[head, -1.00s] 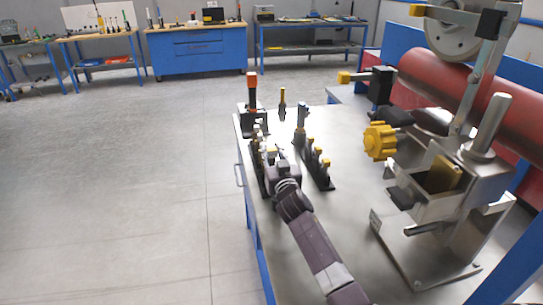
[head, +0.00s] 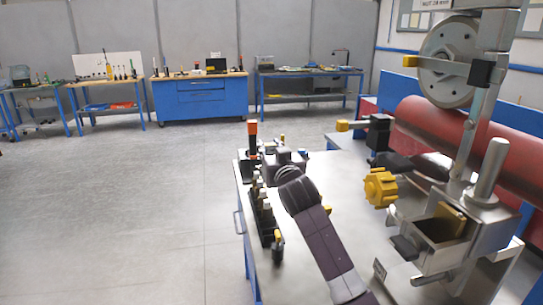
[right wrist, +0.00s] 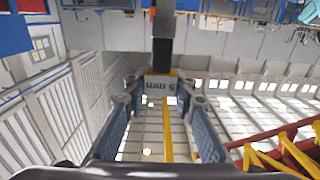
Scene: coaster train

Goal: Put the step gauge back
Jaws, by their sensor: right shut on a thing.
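My right gripper (head: 287,158) is over the far part of the steel bench top (head: 300,240). In the right wrist view its two blue-grey fingers (right wrist: 160,92) are shut on the step gauge (right wrist: 161,86). The gauge shows a pale face marked "5 mm", upside down, with a dark bar above and a yellow strip below. In the head view the held gauge is mostly hidden by the gripper. A black rack (head: 264,218) with several yellow- and grey-topped pieces stands along the bench's left edge. My left gripper is not in view.
A black stand with an orange top (head: 252,136) stands at the far left bench corner. A metal machine with a yellow knob (head: 380,187) and a red cylinder (head: 440,125) fill the right side. A yellow-tipped piece (head: 328,209) shows partly behind my arm. Open floor lies left.

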